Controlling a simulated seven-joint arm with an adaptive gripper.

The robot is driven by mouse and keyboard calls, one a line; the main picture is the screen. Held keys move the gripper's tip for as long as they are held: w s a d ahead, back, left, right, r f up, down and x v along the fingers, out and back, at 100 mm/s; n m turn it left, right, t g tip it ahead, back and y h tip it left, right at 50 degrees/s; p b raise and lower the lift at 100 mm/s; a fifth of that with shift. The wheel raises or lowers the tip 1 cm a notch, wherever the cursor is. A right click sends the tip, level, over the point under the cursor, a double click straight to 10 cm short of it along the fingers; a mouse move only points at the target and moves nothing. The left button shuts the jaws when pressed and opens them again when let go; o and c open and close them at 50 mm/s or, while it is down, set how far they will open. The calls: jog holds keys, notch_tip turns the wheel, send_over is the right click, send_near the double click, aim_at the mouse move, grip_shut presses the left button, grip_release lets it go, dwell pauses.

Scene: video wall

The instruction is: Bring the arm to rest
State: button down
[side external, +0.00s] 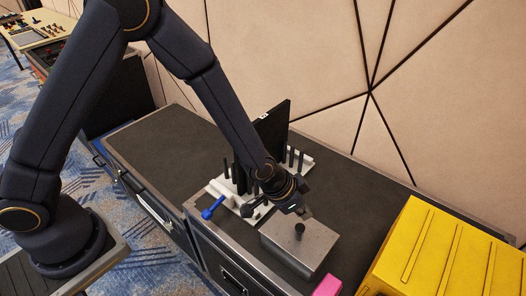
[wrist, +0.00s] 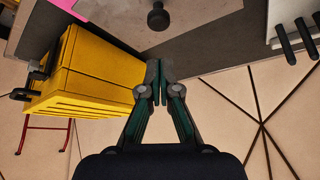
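My gripper (wrist: 160,82) points ahead in the wrist view, with its two fingers brought together and nothing seen between them. In the side view my gripper (side external: 305,213) hangs just above a grey metal box (side external: 285,250) on the dark worktop. A black knob (side external: 299,231) stands up from the top of this box, and the knob (wrist: 158,17) also shows at the top of the wrist view, apart from the fingers.
A white rack (side external: 226,188) with black pegs, a dark upright panel (side external: 271,130) and a blue-handled tool (side external: 213,207) stand behind and left of the box. A yellow case (side external: 440,250) and a pink block (side external: 327,286) lie right. The worktop (side external: 170,145) is clear at left.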

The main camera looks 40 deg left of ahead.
aim_at(300, 226)
jog(key=shift+f, duration=2.05)
jog(key=shift+r, duration=0.1)
jog(key=shift+r, duration=3.45)
